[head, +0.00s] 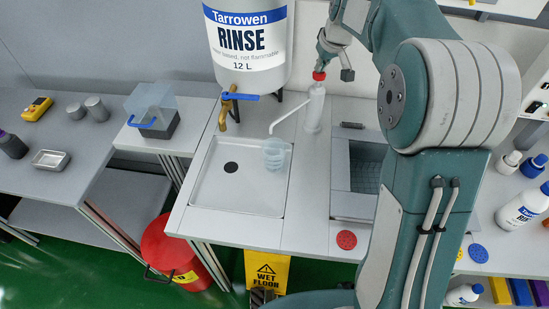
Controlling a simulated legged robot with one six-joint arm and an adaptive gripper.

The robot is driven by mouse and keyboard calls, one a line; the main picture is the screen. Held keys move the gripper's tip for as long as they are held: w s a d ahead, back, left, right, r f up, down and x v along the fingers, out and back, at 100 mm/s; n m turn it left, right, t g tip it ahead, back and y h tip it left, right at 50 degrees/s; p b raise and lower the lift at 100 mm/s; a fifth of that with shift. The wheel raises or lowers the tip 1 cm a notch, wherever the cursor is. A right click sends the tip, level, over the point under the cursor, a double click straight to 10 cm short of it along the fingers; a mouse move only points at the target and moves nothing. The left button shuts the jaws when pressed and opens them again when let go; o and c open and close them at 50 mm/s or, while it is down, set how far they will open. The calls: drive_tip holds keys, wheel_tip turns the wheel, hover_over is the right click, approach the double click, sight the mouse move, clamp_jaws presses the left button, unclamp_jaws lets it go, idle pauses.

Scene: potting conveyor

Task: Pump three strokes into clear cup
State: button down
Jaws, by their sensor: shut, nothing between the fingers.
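A white pump bottle (314,108) stands upright on the counter just right of the sink tray. It has a red top (319,76) and a long thin spout reaching down to the left. A clear cup (274,154) stands in the tray's right part, with the spout's end over or close to its rim. The cup's contents are hard to make out. My gripper (321,66) is shut and points down right above the red top. It touches the top or is very close; I cannot tell which.
A white sink tray (215,192) with a dark drain lies left of the bottle. A recessed basin (360,175) and a red disc (346,239) are to the right, near my arm.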

drive_tip(key=shift+f, duration=0.1)
drive_tip(key=shift+r, duration=1.95)
drive_tip(key=shift+f, duration=2)
drive_tip(key=shift+r, duration=2)
drive_tip(key=shift+r, duration=0.1)
